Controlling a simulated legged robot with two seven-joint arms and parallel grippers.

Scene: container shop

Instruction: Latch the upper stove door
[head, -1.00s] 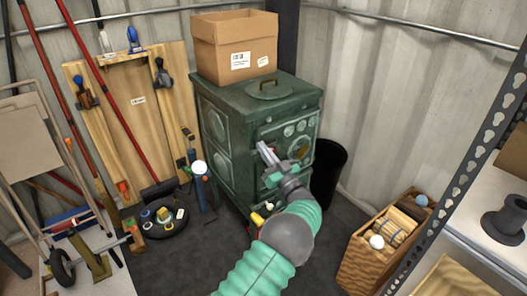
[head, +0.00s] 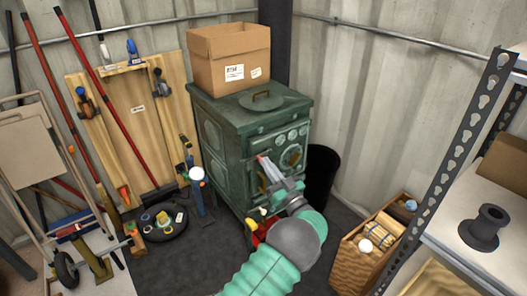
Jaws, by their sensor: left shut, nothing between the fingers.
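The dark green stove (head: 226,145) stands in the corner. Its upper door (head: 291,157) is on the front face and carries a round ornament. My gripper and wrist cover part of it, so I cannot tell whether the door sits fully flush or how its latch stands. A small brass-coloured piece (head: 263,184) shows at the left of the gripper on the front. My left gripper (head: 264,161) is shut and empty, in front of the upper door's left part. I cannot tell whether it touches the door. My right gripper is out of view.
A cardboard box (head: 228,58) and a round lid (head: 261,101) are on the stove top. A black bin (head: 321,172) stands right of the stove. A wooden crate (head: 352,269) and metal shelving (head: 449,168) are on the right. Tools stand at left.

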